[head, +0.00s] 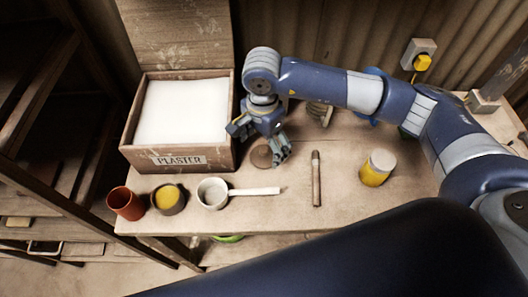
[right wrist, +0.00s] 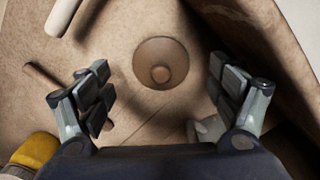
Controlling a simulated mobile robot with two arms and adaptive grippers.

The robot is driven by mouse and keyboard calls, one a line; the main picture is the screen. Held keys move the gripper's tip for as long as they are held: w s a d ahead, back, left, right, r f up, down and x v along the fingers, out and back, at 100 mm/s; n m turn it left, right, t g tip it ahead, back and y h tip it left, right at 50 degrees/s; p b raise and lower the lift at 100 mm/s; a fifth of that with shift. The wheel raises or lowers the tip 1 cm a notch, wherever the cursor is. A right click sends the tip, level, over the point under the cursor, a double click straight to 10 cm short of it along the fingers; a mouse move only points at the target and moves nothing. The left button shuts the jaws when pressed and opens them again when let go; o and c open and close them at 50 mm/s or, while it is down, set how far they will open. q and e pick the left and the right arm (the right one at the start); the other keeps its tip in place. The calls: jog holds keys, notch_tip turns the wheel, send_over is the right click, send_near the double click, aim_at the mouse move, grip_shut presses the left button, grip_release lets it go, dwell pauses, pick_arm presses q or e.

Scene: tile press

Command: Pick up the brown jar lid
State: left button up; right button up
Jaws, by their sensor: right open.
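The brown jar lid (head: 262,157) lies flat on the table, partly hidden by my right gripper in the head view. In the right wrist view the lid (right wrist: 160,62) is round with a central knob, ahead of the fingers and centred between them. My right gripper (head: 262,143) is above the lid, its fingers spread apart and empty. The fingers also show at both sides of the right wrist view (right wrist: 165,95). My left gripper is not in view.
The wooden plaster box (head: 215,158) stands close left of the gripper. A red cup (head: 125,203) and a yellow-filled bowl (head: 168,199) are at the left.

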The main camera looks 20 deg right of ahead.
aim_at(262, 151)
jog(key=shift+f+p, duration=0.35)
jog(key=shift+f, duration=1.4)
jog(key=shift+a, duration=0.1)
jog(key=c, duration=1.2)
jog(key=shift+o, duration=0.2)
